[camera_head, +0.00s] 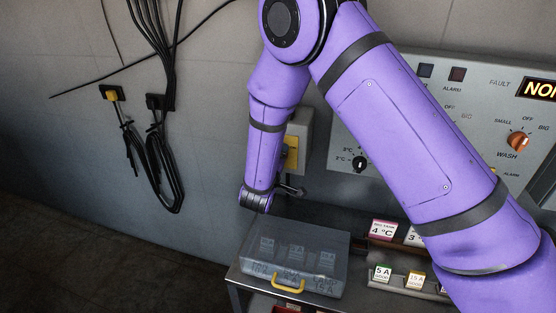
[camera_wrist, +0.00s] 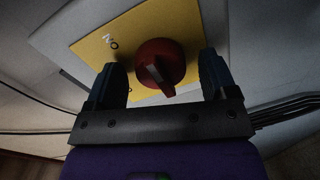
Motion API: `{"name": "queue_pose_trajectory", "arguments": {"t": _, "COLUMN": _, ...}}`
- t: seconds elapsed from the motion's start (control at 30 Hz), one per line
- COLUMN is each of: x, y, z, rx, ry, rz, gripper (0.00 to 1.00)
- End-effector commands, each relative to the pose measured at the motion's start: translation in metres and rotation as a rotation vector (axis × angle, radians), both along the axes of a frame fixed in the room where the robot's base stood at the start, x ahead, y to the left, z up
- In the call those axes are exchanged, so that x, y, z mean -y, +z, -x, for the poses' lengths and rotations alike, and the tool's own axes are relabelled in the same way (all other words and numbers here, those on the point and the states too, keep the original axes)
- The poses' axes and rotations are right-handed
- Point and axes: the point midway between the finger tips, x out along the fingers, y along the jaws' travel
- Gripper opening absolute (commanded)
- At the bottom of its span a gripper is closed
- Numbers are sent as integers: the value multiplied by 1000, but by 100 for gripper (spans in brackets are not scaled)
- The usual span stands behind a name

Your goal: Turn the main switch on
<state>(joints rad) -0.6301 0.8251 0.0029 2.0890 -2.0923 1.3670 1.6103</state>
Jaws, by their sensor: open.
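The main switch is a red rotary knob (camera_wrist: 160,65) on a yellow plate (camera_wrist: 97,47) in the wrist view. The plate has a marking that reads "ON", seen upside down, up and left of the knob. My gripper (camera_wrist: 165,82) is open, with one dark finger on each side of the knob. I cannot tell whether the fingers touch it. In the head view the yellow plate (camera_head: 291,153) shows on a grey switch box (camera_head: 303,128) on the wall, partly behind my arm.
A control panel (camera_head: 345,133) with knobs is at the right, largely behind my arm. Below stands a metal bench with a grey case (camera_head: 297,259) with a yellow handle, and labelled fuses (camera_head: 383,273). Black cables (camera_head: 160,165) hang on the wall at left.

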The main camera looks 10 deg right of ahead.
Motion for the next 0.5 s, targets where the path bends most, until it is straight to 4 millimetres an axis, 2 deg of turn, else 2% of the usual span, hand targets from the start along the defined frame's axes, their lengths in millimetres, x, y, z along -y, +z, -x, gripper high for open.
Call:
{"name": "queue_pose_trajectory", "arguments": {"t": 0.17, "x": -9, "y": 2, "z": 18, "rx": -1, "ry": 3, "rz": 0, "gripper": 78}}
{"name": "queue_pose_trajectory", "arguments": {"t": 0.5, "x": -31, "y": 7, "z": 75, "rx": -1, "ry": 3, "rz": 0, "gripper": 78}}
